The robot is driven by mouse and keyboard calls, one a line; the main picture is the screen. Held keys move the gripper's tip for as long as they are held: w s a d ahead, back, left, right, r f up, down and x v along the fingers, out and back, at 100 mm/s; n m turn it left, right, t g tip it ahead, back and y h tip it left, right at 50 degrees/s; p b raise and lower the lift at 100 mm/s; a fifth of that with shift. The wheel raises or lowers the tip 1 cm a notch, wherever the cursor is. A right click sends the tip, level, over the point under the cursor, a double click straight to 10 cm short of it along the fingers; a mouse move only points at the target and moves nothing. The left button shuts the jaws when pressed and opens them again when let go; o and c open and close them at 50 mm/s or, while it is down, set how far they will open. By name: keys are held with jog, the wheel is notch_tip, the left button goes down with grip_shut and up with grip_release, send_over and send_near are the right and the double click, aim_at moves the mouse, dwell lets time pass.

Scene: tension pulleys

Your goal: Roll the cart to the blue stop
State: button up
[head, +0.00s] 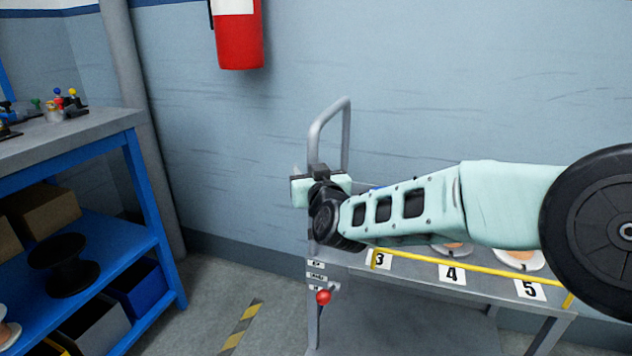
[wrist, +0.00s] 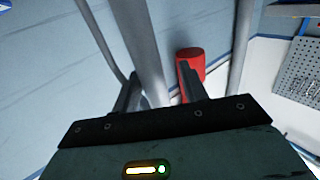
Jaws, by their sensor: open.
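The cart (head: 405,325) stands against the wall, with a grey tubular handle (head: 346,135) rising at its left end. The numbers 3, 4 and 5 and a yellow rail (head: 465,270) run along its top. My gripper (head: 318,168) is at the handle, partly hiding its lower part. In the wrist view, my gripper (wrist: 162,85) is open, with a grey bar (wrist: 142,45) running down between or just behind its fingers. I cannot tell whether they touch it. My arm hides part of the cart top. I see no blue stop.
A blue workbench (head: 150,235) with bins and a black spool (head: 62,262) stands at the left. A red extinguisher (head: 240,40) hangs on the wall. A red knob (head: 323,297) is on the cart's left end. Yellow-black tape (head: 240,328) marks clear floor between bench and cart.

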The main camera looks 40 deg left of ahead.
jog(key=v, duration=1.7)
jog(key=shift+p, duration=0.45)
jog(key=shift+s+d, duration=0.15)
